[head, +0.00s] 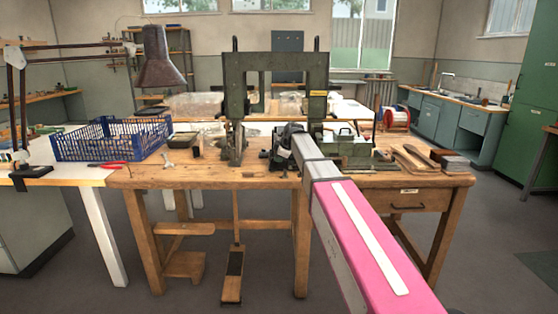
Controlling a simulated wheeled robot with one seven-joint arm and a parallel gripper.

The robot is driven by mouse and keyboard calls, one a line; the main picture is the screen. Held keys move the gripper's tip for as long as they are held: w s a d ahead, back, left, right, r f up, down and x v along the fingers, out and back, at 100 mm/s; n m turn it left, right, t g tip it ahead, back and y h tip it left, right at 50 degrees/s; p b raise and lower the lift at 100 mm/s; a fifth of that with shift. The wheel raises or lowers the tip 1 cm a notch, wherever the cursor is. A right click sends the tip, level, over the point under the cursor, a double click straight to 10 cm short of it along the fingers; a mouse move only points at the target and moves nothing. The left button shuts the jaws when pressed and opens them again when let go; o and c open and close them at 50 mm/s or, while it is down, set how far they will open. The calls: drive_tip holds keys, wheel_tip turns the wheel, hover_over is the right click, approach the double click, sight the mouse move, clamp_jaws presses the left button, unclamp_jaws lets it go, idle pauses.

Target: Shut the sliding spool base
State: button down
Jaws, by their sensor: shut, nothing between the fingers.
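A dark green tufting machine with a tall frame (233,100) stands on the wooden workbench (200,178). A low green metal unit (350,150) sits at the right foot of the frame; I cannot tell for sure whether it is the sliding spool base, or how far open it is. My pink and grey arm reaches in from the lower right and covers part of the machine's middle. My gripper (284,147) is a small dark shape at the arm's far end, in front of the frame. It is shut and empty. Its fingertips are hard to make out, and I cannot tell whether they touch the machine.
A blue crate (110,141) and red-handled pliers (107,164) are at the left. Wooden pieces (408,158) lie at the bench's right end, above a drawer (408,201). A red-rimmed spool (397,118) stands behind. A pedal (233,275) hangs below. Floor at the right is clear.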

drive_tip(key=w, duration=1.8)
drive_tip(key=shift+w, duration=0.2)
